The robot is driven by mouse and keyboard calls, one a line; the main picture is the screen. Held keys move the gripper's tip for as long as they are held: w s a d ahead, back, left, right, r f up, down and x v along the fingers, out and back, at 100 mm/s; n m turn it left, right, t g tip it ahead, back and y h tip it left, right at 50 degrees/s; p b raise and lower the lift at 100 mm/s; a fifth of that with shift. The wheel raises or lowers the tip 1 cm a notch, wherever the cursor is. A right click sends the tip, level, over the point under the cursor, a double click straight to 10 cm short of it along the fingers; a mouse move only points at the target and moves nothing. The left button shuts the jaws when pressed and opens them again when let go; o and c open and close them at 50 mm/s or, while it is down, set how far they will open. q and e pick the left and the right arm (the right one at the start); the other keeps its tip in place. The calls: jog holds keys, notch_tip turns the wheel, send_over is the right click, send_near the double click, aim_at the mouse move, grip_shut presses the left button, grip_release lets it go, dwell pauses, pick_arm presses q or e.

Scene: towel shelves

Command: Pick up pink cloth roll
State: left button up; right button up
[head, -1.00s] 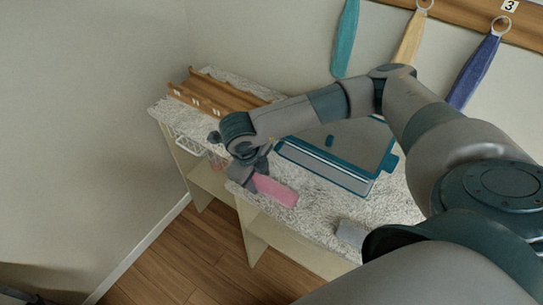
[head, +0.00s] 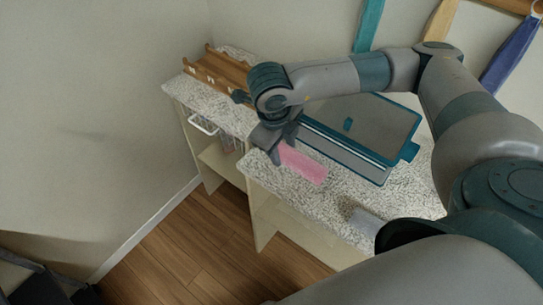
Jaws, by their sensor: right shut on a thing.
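The pink cloth roll (head: 304,164) is in the head view, over the front part of the speckled countertop (head: 270,179). My right gripper (head: 279,151) is shut on the roll's left end. The roll's right part sticks out from the fingers. I cannot tell for sure whether the roll is lifted clear of the counter. My left gripper is not in view.
A teal-edged grey tray or board (head: 365,130) lies behind the roll. A wooden rack (head: 217,70) stands at the back left. A grey roll (head: 366,222) lies near the front right edge. Towels, one of them blue (head: 510,52), hang on the wall.

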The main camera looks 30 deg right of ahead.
aim_at(311, 170)
jog(key=s+d+r, duration=0.1)
jog(key=s, duration=0.1)
jog(key=s+d+r+b, duration=0.1)
jog(key=d, duration=0.1)
jog(key=s+d+r+b, duration=0.1)
jog(key=s+r, duration=0.1)
jog(key=shift+s+d, duration=0.25)
jog(key=shift+s, duration=0.05)
jog(key=shift+s+d+r+b, duration=0.3)
jog(key=shift+s+r+b, duration=0.05)
jog(key=shift+s+r, duration=0.1)
jog(key=shift+s+d+r, duration=0.1)
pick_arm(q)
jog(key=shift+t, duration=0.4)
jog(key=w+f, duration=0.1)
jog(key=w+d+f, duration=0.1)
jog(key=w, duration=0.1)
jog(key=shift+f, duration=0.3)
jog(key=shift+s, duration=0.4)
